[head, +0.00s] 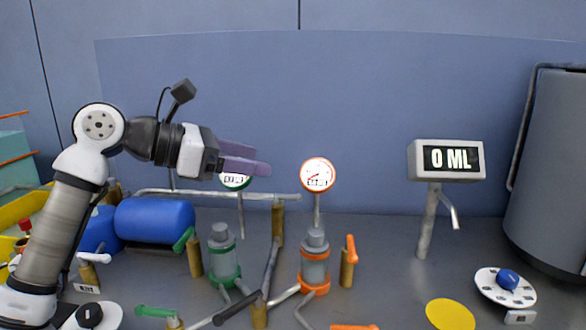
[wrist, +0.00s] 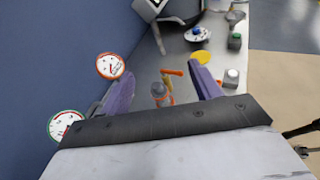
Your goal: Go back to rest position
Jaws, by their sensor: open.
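My gripper (head: 245,160) is raised above the bench at the left in the head view, its purple fingers pointing right and slightly down. It is open and empty; in the wrist view (wrist: 158,90) the two fingers stand well apart. In the head view the fingertips are left of the orange-rimmed gauge (head: 318,175) and partly cover the green-rimmed gauge (head: 235,182) behind them. Both gauges also show on the left in the wrist view.
A display reading "0 ML" (head: 446,160) stands at the right beside a large grey cylinder (head: 560,165). Below are a blue tank (head: 155,220), a green-ringed valve body (head: 223,258), an orange-ringed one (head: 315,262), pipes, a yellow disc (head: 450,314) and a blue knob (head: 507,280).

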